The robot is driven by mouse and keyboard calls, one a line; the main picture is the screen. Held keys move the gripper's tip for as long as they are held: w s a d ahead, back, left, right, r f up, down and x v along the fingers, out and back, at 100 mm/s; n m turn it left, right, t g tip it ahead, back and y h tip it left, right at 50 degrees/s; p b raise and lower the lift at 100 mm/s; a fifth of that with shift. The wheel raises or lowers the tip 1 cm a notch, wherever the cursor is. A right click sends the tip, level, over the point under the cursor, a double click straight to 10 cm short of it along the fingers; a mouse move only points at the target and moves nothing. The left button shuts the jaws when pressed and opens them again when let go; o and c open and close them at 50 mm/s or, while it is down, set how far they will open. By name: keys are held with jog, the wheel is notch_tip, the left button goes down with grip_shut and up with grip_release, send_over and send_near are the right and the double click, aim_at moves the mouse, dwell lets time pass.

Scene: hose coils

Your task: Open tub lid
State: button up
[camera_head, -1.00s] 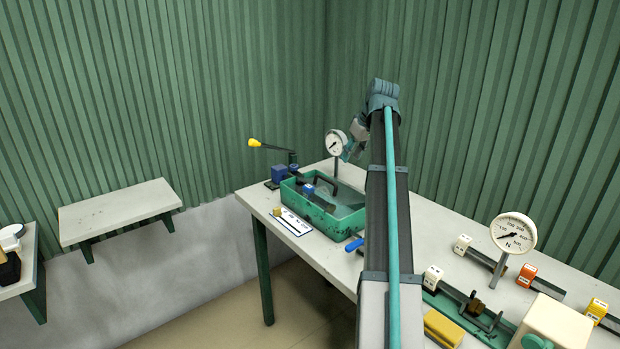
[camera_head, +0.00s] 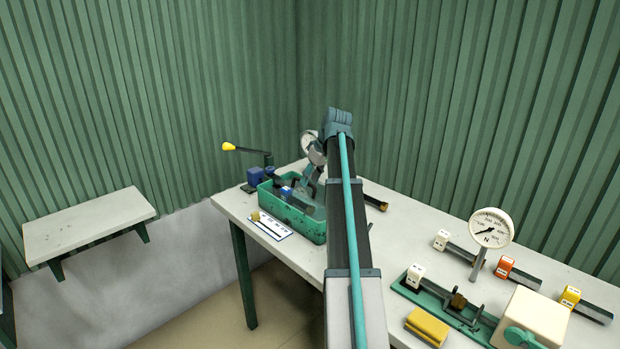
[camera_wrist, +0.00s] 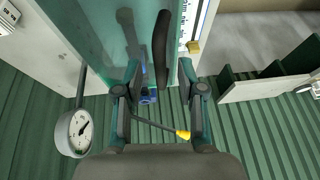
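The green tub (camera_head: 318,233) stands at the left end of the table. A pale, see-through lid covers at least part of it; its surface also shows in the wrist view (camera_wrist: 85,25). A dark curved handle (camera_wrist: 162,45) stands up from the lid. My gripper (camera_head: 311,188) is low over the tub, partly hidden by my arm. In the wrist view my gripper (camera_wrist: 165,76) has its fingers spread wide and empty, and the handle lies just ahead of the gap between them. I cannot tell whether it touches them.
A dial gauge (camera_head: 312,147) stands close behind my gripper. A marked card (camera_head: 272,228) and a small tan cube (camera_head: 255,215) lie in front. Another gauge (camera_head: 490,228) stands right.

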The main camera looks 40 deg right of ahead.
jog(key=shift+w+f, duration=0.15)
jog(key=shift+f, duration=0.25)
grip_shut()
